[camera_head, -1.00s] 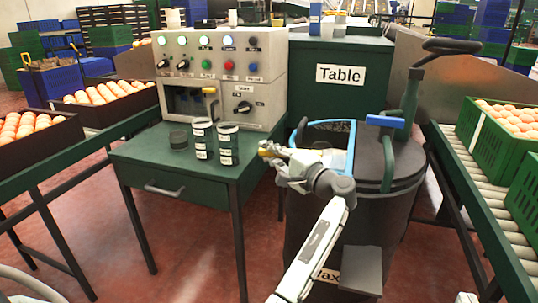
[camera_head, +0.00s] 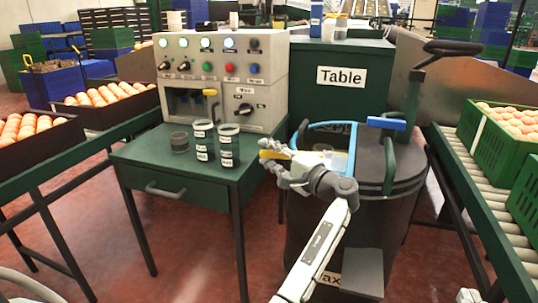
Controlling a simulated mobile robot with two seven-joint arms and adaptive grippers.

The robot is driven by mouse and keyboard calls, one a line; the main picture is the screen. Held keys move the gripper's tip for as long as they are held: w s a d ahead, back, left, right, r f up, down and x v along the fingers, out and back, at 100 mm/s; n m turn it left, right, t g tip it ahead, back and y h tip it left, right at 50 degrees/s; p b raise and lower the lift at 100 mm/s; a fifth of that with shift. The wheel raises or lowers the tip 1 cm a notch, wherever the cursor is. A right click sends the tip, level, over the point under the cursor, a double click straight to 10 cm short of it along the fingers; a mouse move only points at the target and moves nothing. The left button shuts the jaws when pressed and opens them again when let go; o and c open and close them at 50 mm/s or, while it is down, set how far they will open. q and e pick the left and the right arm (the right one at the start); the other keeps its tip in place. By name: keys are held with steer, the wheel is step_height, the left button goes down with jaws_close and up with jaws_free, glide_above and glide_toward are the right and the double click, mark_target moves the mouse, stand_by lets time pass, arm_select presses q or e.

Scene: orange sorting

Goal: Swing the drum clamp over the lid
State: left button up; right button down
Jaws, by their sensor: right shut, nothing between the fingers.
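The black drum (camera_head: 310,240) stands right of the green table. Its dark lid (camera_head: 372,160) covers the right part of the top. The left part is an opening with a blue rim (camera_head: 352,140). A green upright clamp with a blue handle (camera_head: 387,123) stands at the lid's right side. My right gripper (camera_head: 274,156) is shut and empty at the drum's left rim, away from the blue handle. Yellow parts show at its fingertips; I cannot tell whether it touches the rim. My wrist covers part of the drum's front. My left gripper is not in view.
The green table (camera_head: 150,160) holds a control panel (camera_head: 225,80) and dark labelled jars (camera_head: 229,150). A green cabinet (camera_head: 340,105) stands behind the drum. A roller conveyor (camera_head: 480,185) with green crates (camera_head: 490,140) runs close on the right. Floor is free at front left.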

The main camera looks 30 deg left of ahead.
arm_select(q)
steer(key=shift+d, duration=0.1)
steer(key=v, duration=1.2)
steer(key=shift+r, duration=0.1)
steer(key=shift+c, duration=0.5)
